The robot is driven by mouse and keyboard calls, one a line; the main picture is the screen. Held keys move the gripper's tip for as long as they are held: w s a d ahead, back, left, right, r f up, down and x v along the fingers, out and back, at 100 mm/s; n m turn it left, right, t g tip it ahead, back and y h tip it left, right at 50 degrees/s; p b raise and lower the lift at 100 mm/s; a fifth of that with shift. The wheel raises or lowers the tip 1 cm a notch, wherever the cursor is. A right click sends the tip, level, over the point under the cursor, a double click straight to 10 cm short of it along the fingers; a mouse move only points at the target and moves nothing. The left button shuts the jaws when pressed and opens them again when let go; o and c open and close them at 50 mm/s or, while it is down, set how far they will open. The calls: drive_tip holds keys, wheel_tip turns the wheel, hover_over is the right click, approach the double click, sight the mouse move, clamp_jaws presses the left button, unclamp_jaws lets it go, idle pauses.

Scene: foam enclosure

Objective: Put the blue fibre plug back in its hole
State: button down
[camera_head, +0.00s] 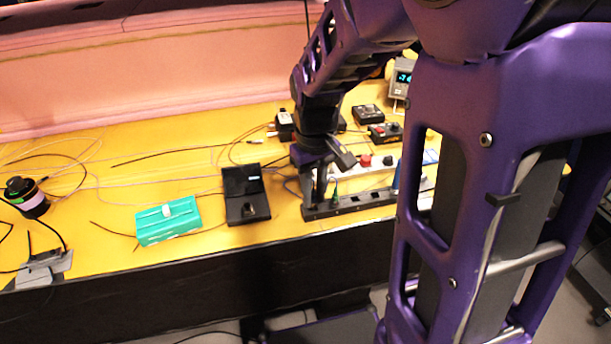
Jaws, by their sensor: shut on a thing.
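My gripper (316,187) points down over the left part of a long black strip (347,204) near the table's front edge. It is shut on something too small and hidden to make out. A green plug (335,190) stands upright at the strip, just right of my fingers. A slim blue piece (396,174), perhaps the blue fibre plug, shows farther right near the strip, apart from my gripper and partly beside my arm. I cannot tell whether it sits in a hole. The holes of the strip are too small to make out.
An open black box (245,194) and a teal box (168,220) stand left of the strip. A white bar with red and dark knobs (365,161) lies behind it. Small black devices (367,115) stand farther back. Thin cables cross the yellow table (110,195).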

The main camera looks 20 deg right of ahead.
drive_tip(key=shift+f+b, duration=0.3)
drive_tip(key=shift+f, duration=0.15)
drive_tip(key=c, duration=0.7)
unclamp_jaws()
drive_tip(key=shift+r, duration=0.1)
wheel_tip(320, 180, up, 17)
drive_tip(key=p, duration=0.3)
drive_tip(key=shift+r, duration=0.2)
